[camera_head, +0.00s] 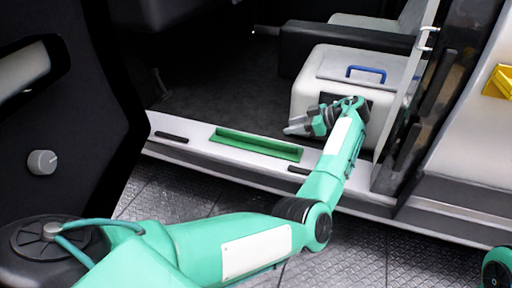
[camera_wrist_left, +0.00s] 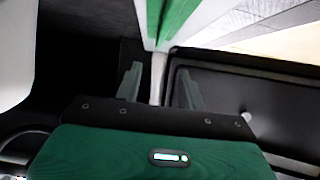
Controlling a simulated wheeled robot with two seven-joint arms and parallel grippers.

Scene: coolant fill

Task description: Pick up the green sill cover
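The green sill cover (camera_head: 256,145) is a long, narrow strip lying on the pale door sill in the head view. In the left wrist view the green sill cover (camera_wrist_left: 180,18) shows at the top, partly cut off by the frame edge. My left gripper (camera_head: 292,129) is above and behind the right end of the cover, apart from it, with its fingers pointing left. My right gripper is not in view.
The door sill (camera_head: 190,132) bears dark strips either side of the cover. A white box with a blue handle (camera_head: 366,72) stands behind my left arm. An open dark door with a grey knob (camera_head: 42,162) is at left. The dark cab floor (camera_head: 215,80) is clear.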

